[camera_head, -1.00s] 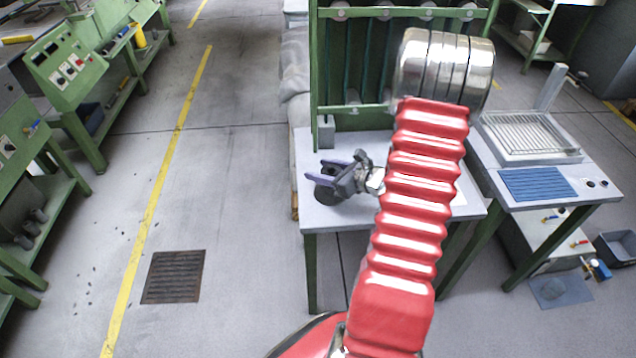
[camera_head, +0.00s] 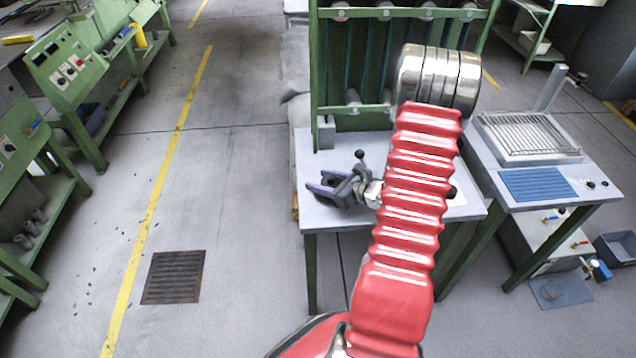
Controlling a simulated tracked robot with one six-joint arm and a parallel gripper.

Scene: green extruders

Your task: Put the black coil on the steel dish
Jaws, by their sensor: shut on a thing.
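My gripper (camera_head: 322,187) has purple fingers and is low over the left part of the grey table (camera_head: 312,217). It is shut on the black coil (camera_head: 328,181), of which only a small dark part shows between the fingers. I cannot tell whether the coil touches the table. I do not make out the steel dish; my red arm hides the middle of the table. A small dark item (camera_head: 452,193) shows just right of the arm, and I cannot tell what it is.
A green rack (camera_head: 322,70) stands at the back of the table. A bench with a wire grille (camera_head: 525,135) and blue slatted panel (camera_head: 537,184) stands to the right. Green control consoles (camera_head: 65,60) line the left. The floor between, with a drain grate (camera_head: 173,277), is open.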

